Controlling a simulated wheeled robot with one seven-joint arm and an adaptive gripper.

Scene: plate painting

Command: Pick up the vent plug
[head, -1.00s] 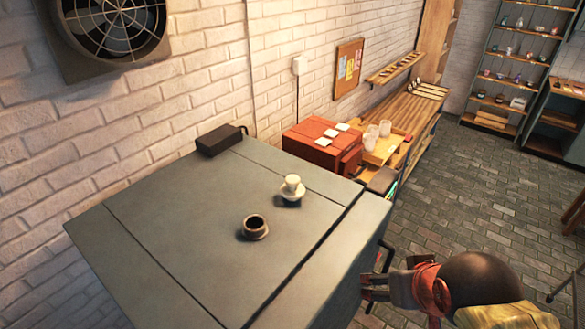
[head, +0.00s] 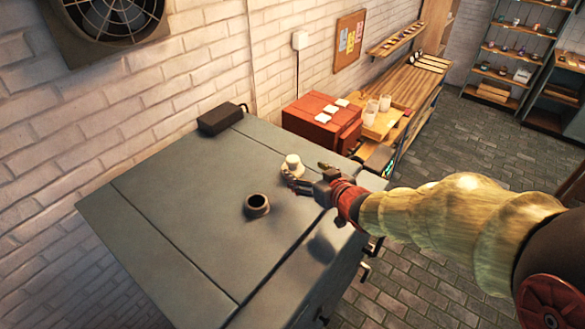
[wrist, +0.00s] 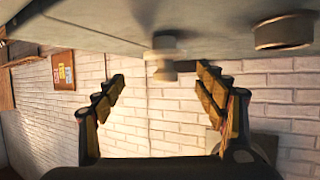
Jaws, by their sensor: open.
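The vent plug (head: 292,166) is a small pale knobbed piece on a wider base. It stands on the flat grey top (head: 190,215) of a large cabinet-like unit. My gripper (head: 306,178) is open at the plug's right and near side in the head view, and one finger overlaps its lower edge there. In the wrist view the plug (wrist: 164,66) shows in the gap between the spread fingertips, roughly centred. Whether a finger touches it cannot be told. A dark round collar with an opening (head: 257,205) stands nearer on the same top.
A dark box (head: 220,119) sits at the top's back corner. A red cabinet (head: 318,122) with white tiles and a wooden bench (head: 413,88) stand beyond. A brick wall (head: 110,130) runs along the left. The top's left part is clear.

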